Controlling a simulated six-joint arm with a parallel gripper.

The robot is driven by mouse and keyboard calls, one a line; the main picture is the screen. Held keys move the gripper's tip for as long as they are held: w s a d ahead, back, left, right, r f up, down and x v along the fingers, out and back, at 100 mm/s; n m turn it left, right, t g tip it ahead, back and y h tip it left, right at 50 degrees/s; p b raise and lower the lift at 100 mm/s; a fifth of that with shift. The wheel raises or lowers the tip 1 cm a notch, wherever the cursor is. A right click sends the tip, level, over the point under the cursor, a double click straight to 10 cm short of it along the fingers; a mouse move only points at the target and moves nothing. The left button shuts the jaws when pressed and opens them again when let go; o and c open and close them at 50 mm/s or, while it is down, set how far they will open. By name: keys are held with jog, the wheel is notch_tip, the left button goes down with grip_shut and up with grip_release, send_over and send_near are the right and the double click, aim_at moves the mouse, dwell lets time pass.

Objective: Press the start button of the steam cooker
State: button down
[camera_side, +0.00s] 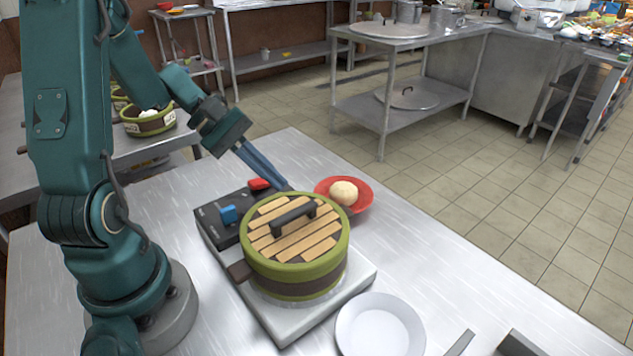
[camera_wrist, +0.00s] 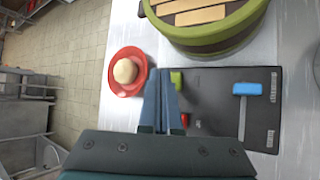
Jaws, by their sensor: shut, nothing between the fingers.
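The steam cooker is a pale base (camera_side: 262,318) with a dark control panel (camera_side: 213,221) and a round green pot (camera_side: 296,278) with a slatted lid on it. The panel carries a blue control (camera_side: 228,214), a red control (camera_side: 259,184) and a green button (camera_wrist: 177,80). No readable label shows which one is start. My gripper (camera_side: 284,187) is shut and empty, pointing down at the panel's far end by the pot. In the wrist view its fingertips (camera_wrist: 160,73) are just left of the green button, which they partly cover. Contact cannot be told.
A red plate (camera_side: 362,199) with a pale bun (camera_side: 344,192) sits close beside my fingers. A white plate (camera_side: 380,329) lies in front of the cooker. The metal table (camera_side: 440,262) is clear to the right. Another green pot (camera_side: 148,120) stands on the back-left table.

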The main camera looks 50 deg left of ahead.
jog(key=shift+f, duration=0.2)
jog(key=shift+f, duration=0.25)
jog(key=shift+f, duration=0.45)
dwell(0.8)
jog(key=shift+r, duration=0.9)
jog(key=shift+r, duration=2.45)
